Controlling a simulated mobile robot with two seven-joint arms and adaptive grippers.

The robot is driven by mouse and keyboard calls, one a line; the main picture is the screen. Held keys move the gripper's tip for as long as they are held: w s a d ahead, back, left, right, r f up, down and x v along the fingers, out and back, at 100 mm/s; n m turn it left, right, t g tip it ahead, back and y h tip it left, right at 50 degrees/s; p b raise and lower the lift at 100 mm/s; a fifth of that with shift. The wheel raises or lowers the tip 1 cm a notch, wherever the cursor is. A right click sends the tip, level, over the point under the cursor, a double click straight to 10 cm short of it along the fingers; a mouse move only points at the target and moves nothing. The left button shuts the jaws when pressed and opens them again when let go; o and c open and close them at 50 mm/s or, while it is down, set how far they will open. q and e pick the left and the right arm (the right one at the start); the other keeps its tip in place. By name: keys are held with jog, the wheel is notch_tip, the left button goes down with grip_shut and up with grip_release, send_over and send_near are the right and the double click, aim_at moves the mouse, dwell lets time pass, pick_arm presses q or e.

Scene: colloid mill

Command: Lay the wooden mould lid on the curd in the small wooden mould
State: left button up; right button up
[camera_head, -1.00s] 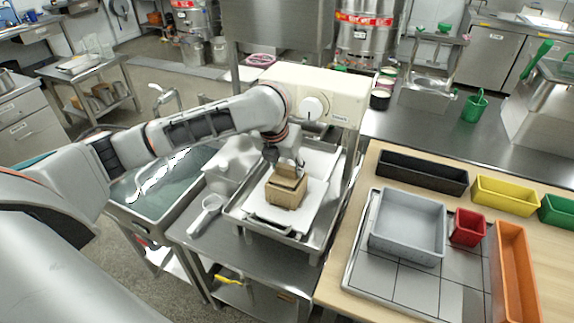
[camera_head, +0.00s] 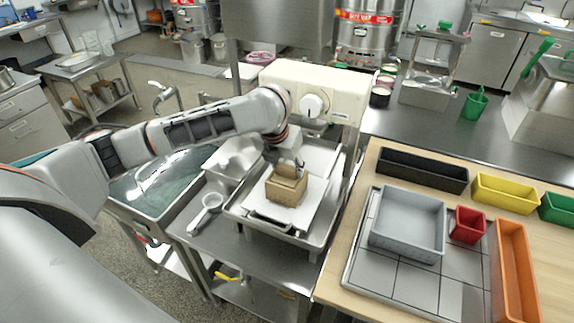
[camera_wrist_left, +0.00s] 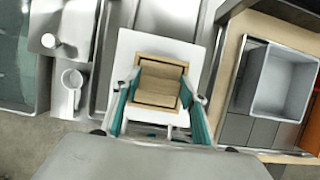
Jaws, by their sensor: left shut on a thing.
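The small wooden mould (camera_head: 286,193), a light square box, stands on a white board in the metal tray. It also shows in the wrist view (camera_wrist_left: 161,63). My left gripper (camera_head: 289,164) is directly over the mould, pointing down. In the wrist view its teal fingers (camera_wrist_left: 158,88) are on either side of the wooden mould lid (camera_wrist_left: 156,86), shut on it. The lid (camera_head: 288,172) appears tilted at the mould's top opening. Whether it touches the curd cannot be told. The curd is hidden. My right gripper is not in view.
The cream press frame (camera_head: 335,92) with its knob stands close behind my left wrist. A sink is further left. Grey, red and orange bins stand on the right table.

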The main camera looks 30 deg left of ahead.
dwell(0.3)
pick_arm(q)
jog(key=o, duration=1.6)
jog(key=shift+o, duration=0.2)
jog(key=shift+r, duration=3.45)
